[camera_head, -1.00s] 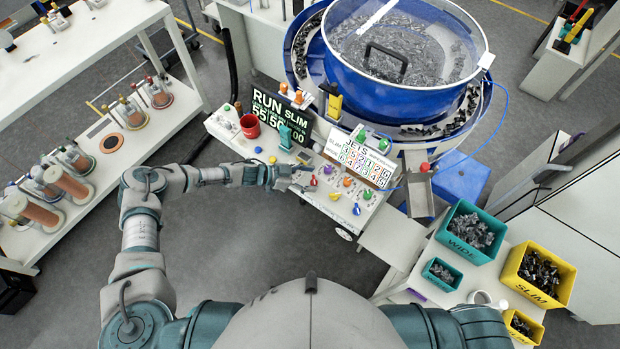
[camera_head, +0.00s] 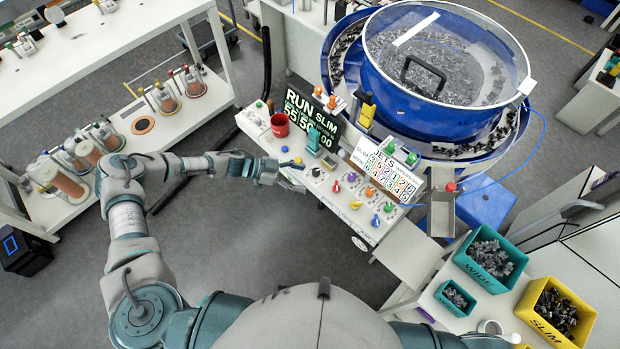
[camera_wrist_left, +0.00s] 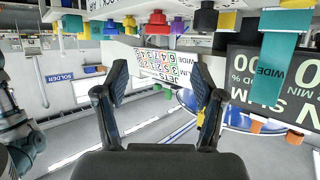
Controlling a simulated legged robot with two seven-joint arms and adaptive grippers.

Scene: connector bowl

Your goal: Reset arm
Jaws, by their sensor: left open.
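My left arm comes in from the left, and its gripper (camera_head: 292,176) is beside the front edge of the control panel (camera_head: 262,130). In the left wrist view my left gripper (camera_wrist_left: 158,95) has its two fingers spread apart with nothing between them. Colored knobs hang along the top of that view, including a red knob (camera_wrist_left: 157,18) and a purple knob (camera_wrist_left: 177,25). The right gripper is not seen; only part of my right arm shows at the bottom edge of the head view.
A blue bowl feeder (camera_head: 430,110) full of dark connectors stands behind the panel. Teal bins (camera_head: 490,262) and yellow bins (camera_head: 555,311) are at the lower right. A white shelf with spools (camera_head: 75,170) is at the left. Grey floor (camera_head: 260,235) is open before the panel.

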